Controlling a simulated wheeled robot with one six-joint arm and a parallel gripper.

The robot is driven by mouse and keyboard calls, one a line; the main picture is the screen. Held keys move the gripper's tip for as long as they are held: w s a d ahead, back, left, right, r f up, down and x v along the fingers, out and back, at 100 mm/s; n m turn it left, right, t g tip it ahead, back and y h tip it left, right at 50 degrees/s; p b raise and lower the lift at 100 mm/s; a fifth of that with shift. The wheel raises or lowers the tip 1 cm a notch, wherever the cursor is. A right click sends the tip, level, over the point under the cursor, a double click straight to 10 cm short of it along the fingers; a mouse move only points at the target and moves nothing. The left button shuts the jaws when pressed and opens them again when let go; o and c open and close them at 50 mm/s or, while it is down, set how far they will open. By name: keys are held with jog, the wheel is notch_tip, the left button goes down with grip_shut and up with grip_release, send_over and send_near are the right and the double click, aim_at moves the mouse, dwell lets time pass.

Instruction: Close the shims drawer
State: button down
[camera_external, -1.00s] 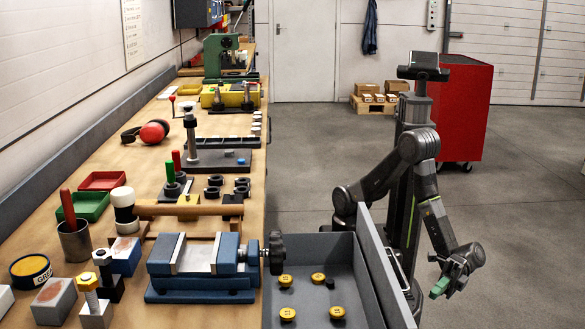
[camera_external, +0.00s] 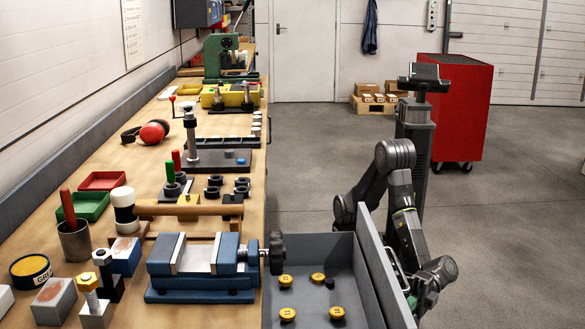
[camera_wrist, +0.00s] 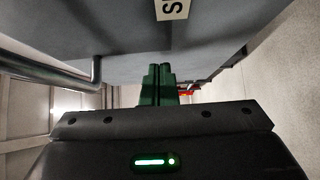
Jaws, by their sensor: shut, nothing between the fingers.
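A blue vise (camera_external: 200,262) sits on the bench left of the drawer, its dark screw handle (camera_external: 276,252) reaching over the drawer's near-bench edge. A red cabinet (camera_external: 460,110) stands behind my arm. The floor to the right is clear.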

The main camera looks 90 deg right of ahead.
jog(key=shift+w, duration=0.45)
jog(key=shift+w, duration=0.1)
jog(key=w+b, duration=0.1)
jog(key=w, duration=0.2)
jog(key=w+b, duration=0.2)
jog(key=w, duration=0.1)
jog(key=w+b, duration=0.2)
jog(key=w, duration=0.1)
jog(key=shift+w+f, duration=0.15)
jog(key=shift+f, duration=0.1)
jog(key=w, duration=1.1)
jog(key=w+b, duration=0.1)
jog(key=w, duration=1)
jog(key=shift+r, duration=0.2)
jog(key=shift+w+r, duration=0.1)
jog(key=shift+w, duration=0.15)
jog(key=shift+w+d+r, duration=0.1)
jog(key=shift+w, duration=0.05)
